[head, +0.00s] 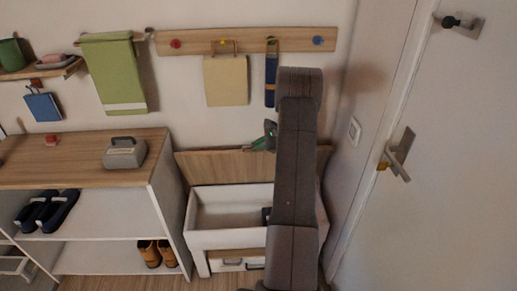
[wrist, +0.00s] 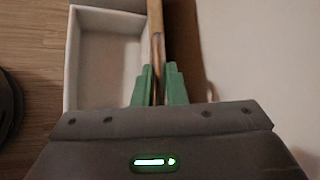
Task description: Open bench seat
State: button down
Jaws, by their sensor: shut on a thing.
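The bench (head: 197,240) is a white box against the wall, and its wooden seat lid (head: 213,167) stands raised at the back. The box's inside shows open and pale, with a dark item partly seen near my arm. My gripper (head: 266,137) is at the lid's upper edge. In the wrist view the green fingers of my gripper (wrist: 158,85) are closed on the lid (wrist: 155,40), seen edge-on between them. The open white box (wrist: 105,55) lies to the left of the lid there. My arm hides the right part of the bench and lid.
A shelf unit (head: 160,215) with a wooden top stands close on the left, holding a grey box (head: 124,153) and shoes. A peg rail (head: 200,41) with a hanging bag (head: 226,80) is above. A door (head: 450,160) with a handle is on the right.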

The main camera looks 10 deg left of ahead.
jog(key=c, duration=1.5)
grip_release()
jog(key=b+v, duration=0.1)
jog(key=v, duration=1.2)
jog(key=shift+d+r, duration=0.25)
jog(key=shift+r, duration=0.05)
jog(key=shift+f, duration=0.1)
jog(key=p+x, duration=0.1)
jog(key=x, duration=1.2)
jog(key=shift+a+f, duration=0.2)
jog(key=shift+a, duration=0.1)
jog(key=shift+s+f, duration=0.1)
jog(key=shift+d, duration=0.15)
